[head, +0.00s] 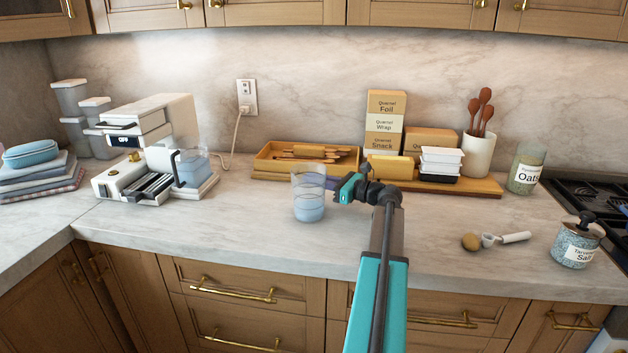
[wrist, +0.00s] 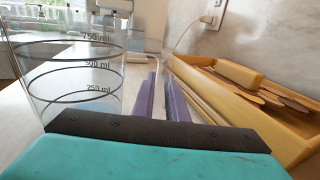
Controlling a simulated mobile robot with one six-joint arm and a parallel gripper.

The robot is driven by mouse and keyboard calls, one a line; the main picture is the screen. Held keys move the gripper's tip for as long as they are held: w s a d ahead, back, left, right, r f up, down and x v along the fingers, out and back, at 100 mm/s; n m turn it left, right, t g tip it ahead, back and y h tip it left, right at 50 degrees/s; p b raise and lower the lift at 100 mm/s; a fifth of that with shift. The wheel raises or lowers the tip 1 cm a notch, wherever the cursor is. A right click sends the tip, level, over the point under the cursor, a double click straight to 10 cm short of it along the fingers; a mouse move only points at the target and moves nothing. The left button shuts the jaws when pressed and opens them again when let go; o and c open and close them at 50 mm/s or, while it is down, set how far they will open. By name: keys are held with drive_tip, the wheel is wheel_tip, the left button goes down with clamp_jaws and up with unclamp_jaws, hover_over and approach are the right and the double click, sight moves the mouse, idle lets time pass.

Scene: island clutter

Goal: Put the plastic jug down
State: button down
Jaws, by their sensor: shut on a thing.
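The plastic jug (head: 308,196) is clear, with a pale blue lower part, and upright at the middle of the counter. In the wrist view the jug (wrist: 75,75) fills the left side, with measuring rings marked 250, 500 and 750 ml. My gripper (head: 334,186) reaches it from the right and is shut on it at its right side. In the wrist view the purple fingers (wrist: 165,97) are close together beside the jug's wall; the part they grip is hidden. The jug's base is at or just above the marble counter (head: 250,232); I cannot tell if it touches.
A wooden tray (head: 262,166) with utensils stands behind the jug. A coffee machine (head: 150,183) is at left, boxes (head: 386,105) and containers (head: 441,160) on a board at back right. Counter left of the jug is clear.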

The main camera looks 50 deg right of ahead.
drive_tip(key=shift+f, duration=0.2)
idle(0.3)
drive_tip(key=c, duration=1.7)
unclamp_jaws()
drive_tip(key=b+v, duration=0.2)
drive_tip(key=v, duration=1.2)
